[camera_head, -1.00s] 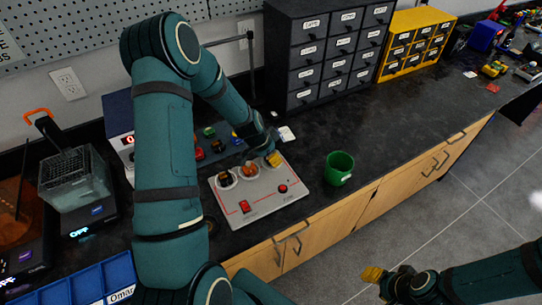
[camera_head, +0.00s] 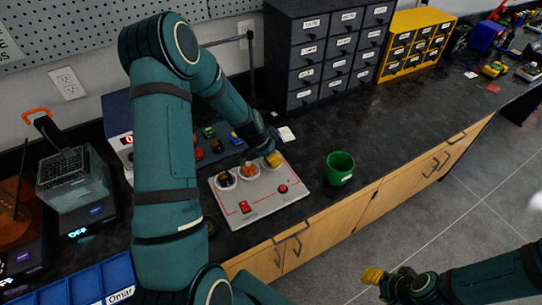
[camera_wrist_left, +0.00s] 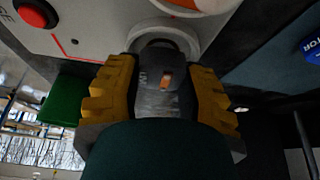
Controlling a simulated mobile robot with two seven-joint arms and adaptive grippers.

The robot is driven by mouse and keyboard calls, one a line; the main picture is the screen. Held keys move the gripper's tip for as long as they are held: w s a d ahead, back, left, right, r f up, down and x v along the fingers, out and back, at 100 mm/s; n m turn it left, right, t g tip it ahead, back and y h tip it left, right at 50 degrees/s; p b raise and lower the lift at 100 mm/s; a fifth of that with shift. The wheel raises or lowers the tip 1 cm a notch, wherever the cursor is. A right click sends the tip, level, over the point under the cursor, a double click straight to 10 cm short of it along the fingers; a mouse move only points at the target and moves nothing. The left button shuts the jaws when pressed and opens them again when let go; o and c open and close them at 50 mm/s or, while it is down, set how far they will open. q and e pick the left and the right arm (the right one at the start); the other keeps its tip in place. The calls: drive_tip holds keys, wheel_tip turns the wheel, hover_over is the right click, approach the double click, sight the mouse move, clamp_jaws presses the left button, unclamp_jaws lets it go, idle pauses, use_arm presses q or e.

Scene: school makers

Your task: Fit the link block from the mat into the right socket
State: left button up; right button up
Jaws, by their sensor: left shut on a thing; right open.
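The grey panel (camera_head: 262,200) on the counter has a row of round sockets. The left socket (camera_head: 226,181) holds a dark piece and the middle socket (camera_head: 249,170) an orange one. My left gripper (camera_head: 273,159) is over the right socket, which it mostly hides in the head view. In the left wrist view its yellow fingers (camera_wrist_left: 163,75) are shut on the dark grey link block (camera_wrist_left: 152,92), which has an orange mark. The block's far end meets the white ring of the right socket (camera_wrist_left: 180,33); its depth cannot be told. My right gripper (camera_head: 373,276) is open and empty, off the counter.
The dark mat (camera_head: 219,157) with several coloured blocks lies behind the panel. A green cup (camera_head: 340,168) stands to its right. Dark drawers (camera_head: 325,55) and a yellow drawer unit (camera_head: 415,45) stand at the back.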

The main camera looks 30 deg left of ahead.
use_arm(q)
drive_tip(key=shift+f+b, duration=0.5)
drive_tip(key=o, duration=0.6)
drive_tip(key=shift+o, duration=0.2)
drive_tip(key=p+v, duration=0.4)
drive_tip(key=v, duration=0.7)
drive_tip(key=shift+p, duration=0.35)
drive_tip(key=shift+r, duration=0.1)
idle(0.5)
